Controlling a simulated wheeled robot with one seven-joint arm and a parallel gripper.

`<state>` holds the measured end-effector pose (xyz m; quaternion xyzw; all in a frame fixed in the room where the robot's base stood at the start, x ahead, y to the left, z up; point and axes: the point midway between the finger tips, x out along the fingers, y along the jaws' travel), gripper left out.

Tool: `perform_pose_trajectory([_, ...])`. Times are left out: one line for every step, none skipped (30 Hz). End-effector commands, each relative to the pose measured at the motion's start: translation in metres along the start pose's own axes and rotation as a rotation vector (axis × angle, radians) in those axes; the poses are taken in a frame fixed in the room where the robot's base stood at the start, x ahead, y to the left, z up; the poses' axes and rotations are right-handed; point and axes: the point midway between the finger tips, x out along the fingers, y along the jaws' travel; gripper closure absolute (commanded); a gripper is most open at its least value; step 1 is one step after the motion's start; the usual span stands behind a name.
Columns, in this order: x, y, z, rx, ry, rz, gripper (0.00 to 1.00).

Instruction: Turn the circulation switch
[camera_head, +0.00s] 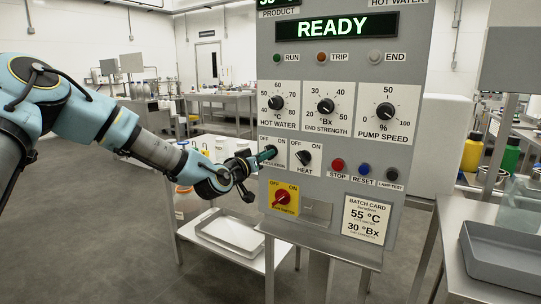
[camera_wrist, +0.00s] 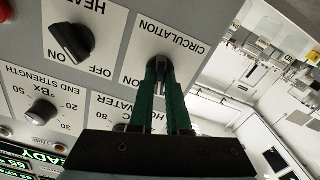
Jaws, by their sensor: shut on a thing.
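The circulation switch (camera_wrist: 161,66) is a black knob on a white plate marked OFF and ON. It shows in the wrist view, where the picture is upside down. My gripper (camera_wrist: 160,72) has green fingers, shut on this knob. The lit display (camera_head: 333,27) reads READY.
The heat switch (camera_head: 304,159) is close to the right of my gripper. A red main switch (camera_head: 283,198) on a yellow plate sits below. Dials for hot water (camera_head: 276,103), end strength (camera_head: 326,106) and pump speed (camera_head: 385,111) are above.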

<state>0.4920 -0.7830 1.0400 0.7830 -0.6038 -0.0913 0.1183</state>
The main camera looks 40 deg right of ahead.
Motion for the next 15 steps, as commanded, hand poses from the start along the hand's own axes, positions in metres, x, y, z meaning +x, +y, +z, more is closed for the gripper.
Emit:
perform_pose_trajectory([-0.0002,0.0001,0.0007,0.001,-0.002,0.000,1.00])
perform_pose_trajectory([-0.0002,0.0001,0.0007,0.001,-0.002,0.000,1.00])
perform_pose_trajectory([-0.0002,0.0001,0.0007,0.002,-0.002,0.000,1.00])
perform_pose_trajectory([-0.0002,0.0001,0.0007,0.002,-0.001,0.000,1.00])
perform_pose_trajectory([-0.0003,-0.0001,0.0009,-0.004,-0.001,0.000,1.00])
perform_pose_trajectory([-0.0003,-0.0006,0.0015,-0.027,-0.001,0.000,1.00])
perform_pose_trajectory([-0.0004,-0.0011,0.0020,-0.055,-0.001,-0.001,1.00])
perform_pose_trajectory([-0.0005,-0.0015,0.0022,-0.086,-0.001,-0.002,1.00])
perform_pose_trajectory([-0.0005,-0.0016,0.0019,-0.125,0.000,-0.002,1.00])
perform_pose_trajectory([-0.0004,-0.0014,0.0017,-0.149,0.000,-0.002,1.00])
perform_pose_trajectory([-0.0004,-0.0012,0.0015,-0.166,0.000,-0.001,1.00])
perform_pose_trajectory([-0.0004,-0.0009,0.0012,-0.178,-0.001,-0.001,1.00])
perform_pose_trajectory([-0.0003,-0.0007,0.0009,-0.180,-0.001,-0.001,1.00])
perform_pose_trajectory([-0.0003,-0.0006,0.0008,-0.180,-0.001,-0.001,1.00])
perform_pose_trajectory([-0.0003,-0.0006,0.0007,-0.179,-0.001,-0.001,1.00])
